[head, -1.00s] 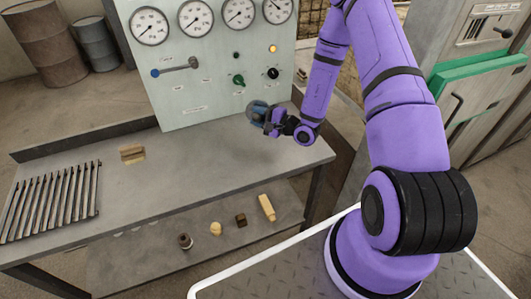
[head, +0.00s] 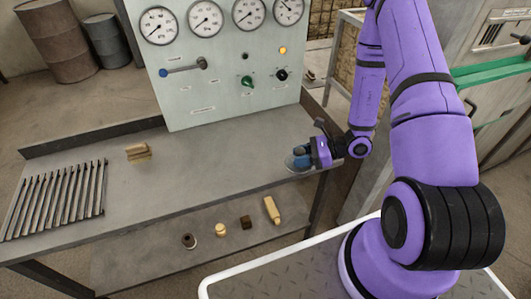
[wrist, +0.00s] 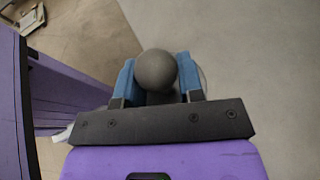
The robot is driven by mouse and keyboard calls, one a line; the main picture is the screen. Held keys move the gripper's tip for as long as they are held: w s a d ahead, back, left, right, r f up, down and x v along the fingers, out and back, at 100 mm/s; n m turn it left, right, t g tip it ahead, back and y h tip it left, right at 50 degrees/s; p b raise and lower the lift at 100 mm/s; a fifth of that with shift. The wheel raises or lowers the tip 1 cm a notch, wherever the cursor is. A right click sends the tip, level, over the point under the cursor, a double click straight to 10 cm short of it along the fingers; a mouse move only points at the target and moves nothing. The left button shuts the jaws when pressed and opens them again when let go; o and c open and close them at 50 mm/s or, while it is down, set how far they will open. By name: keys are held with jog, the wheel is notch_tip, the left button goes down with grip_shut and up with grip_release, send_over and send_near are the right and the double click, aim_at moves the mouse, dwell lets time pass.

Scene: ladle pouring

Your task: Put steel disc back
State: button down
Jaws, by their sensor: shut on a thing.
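My gripper (head: 301,157) is shut on the steel disc (head: 296,170) at the right end of the workbench (head: 200,160). In the wrist view, a round grey knob (wrist: 155,69) sits between the two blue fingers, with a paler rim just showing past the right finger. The fingers hide most of the disc. It is low, at or just above the bench top near its right edge; I cannot tell whether it touches.
A gauge panel (head: 225,60) stands at the back of the bench. A slatted metal rack (head: 55,200) and a small wooden block (head: 138,152) are at the left. Several small items, including a pale wooden piece (head: 271,210), lie on the lower shelf. The bench middle is clear.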

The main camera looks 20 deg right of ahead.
jog(key=w+a, duration=0.2)
jog(key=w, duration=0.1)
jog(key=w+a, duration=0.2)
jog(key=w, duration=0.1)
jog(key=w+a+f, duration=0.1)
jog(key=w+a, duration=0.2)
jog(key=w, duration=0.1)
jog(key=shift+a, duration=0.1)
jog(key=shift+w+a+f, duration=0.15)
jog(key=shift+f, duration=0.8)
jog(key=shift+w+a+f, duration=0.1)
jog(key=shift+w+f, duration=0.05)
jog(key=shift+f, duration=0.75)
jog(key=c, duration=0.8)
grip_release()
jog(key=shift+o, duration=0.2)
jog(key=shift+d, duration=0.1)
